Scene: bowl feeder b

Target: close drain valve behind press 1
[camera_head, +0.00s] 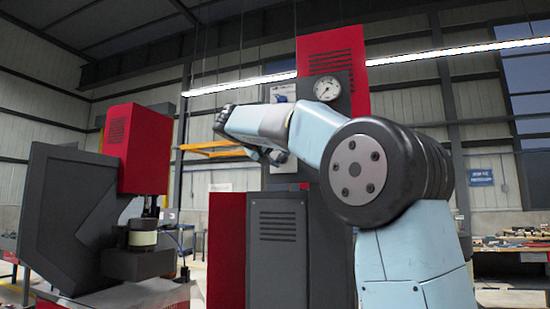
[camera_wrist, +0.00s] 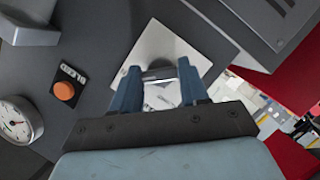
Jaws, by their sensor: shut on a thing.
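In the wrist view my gripper (camera_wrist: 160,78) has its two blue fingers on either side of a small grey metal piece (camera_wrist: 158,74), which looks like a valve handle. The piece sits in front of a pale square plate (camera_wrist: 150,48) on a dark grey panel. The fingers hide much of it, and I cannot read its angle clearly. No drain label is legible.
An orange button (camera_wrist: 64,91) marked BLEED and a round gauge (camera_wrist: 18,121) sit on the panel left of my gripper in the wrist view. A red and grey press (camera_head: 147,148) stands at left in the head view. Benches with loose items (camera_head: 515,240) stand at right.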

